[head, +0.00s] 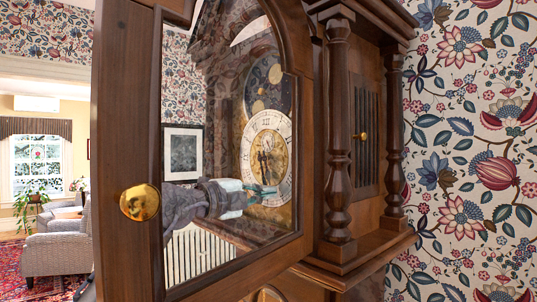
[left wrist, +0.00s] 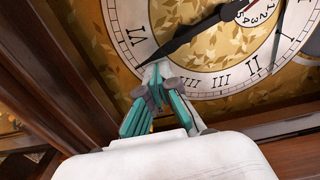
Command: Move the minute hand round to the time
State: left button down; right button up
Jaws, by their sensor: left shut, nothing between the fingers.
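The clock dial (head: 266,135) is pale with Roman numerals and a gilt centre. In the head view I see it through the glass. A dark hand (head: 264,165) points down on it. In the left wrist view a broad black pointed hand (left wrist: 190,38) reaches to the lower left, and a thinner dark hand (left wrist: 278,40) shows at the right. My left gripper (head: 266,190) is at the lower part of the dial. Its teal fingers (left wrist: 158,82) are together and empty, close below the broad hand's tip; I cannot tell whether they touch. My right gripper is out of view.
The glazed wooden door (head: 125,120) with a brass knob (head: 140,202) stands open between the head camera and my left arm. A turned column (head: 338,130) and wooden case side (head: 365,140) stand to the right. A dark wooden frame (left wrist: 60,85) lies left of the gripper.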

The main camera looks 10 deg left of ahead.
pick_arm(q)
jog(key=shift+w+a+f, duration=0.15)
jog(key=shift+w+a, duration=0.05)
jog(key=shift+a, duration=0.05)
dwell(0.3)
jog(key=shift+w+a+f, duration=0.25)
jog(key=shift+w+a, duration=0.15)
jog(key=shift+a, duration=0.1)
jog(key=shift+w+a, duration=0.15)
jog(key=shift+a, duration=0.05)
dwell(0.5)
jog(key=shift+s+d, duration=0.2)
jog(key=shift+d, duration=0.05)
jog(key=shift+s+a+f+b, duration=0.1)
jog(key=shift+s+a+b, duration=0.2)
jog(key=shift+s, duration=0.15)
jog(key=b+v, duration=0.3)
jog(key=v, duration=0.5)
dwell(0.3)
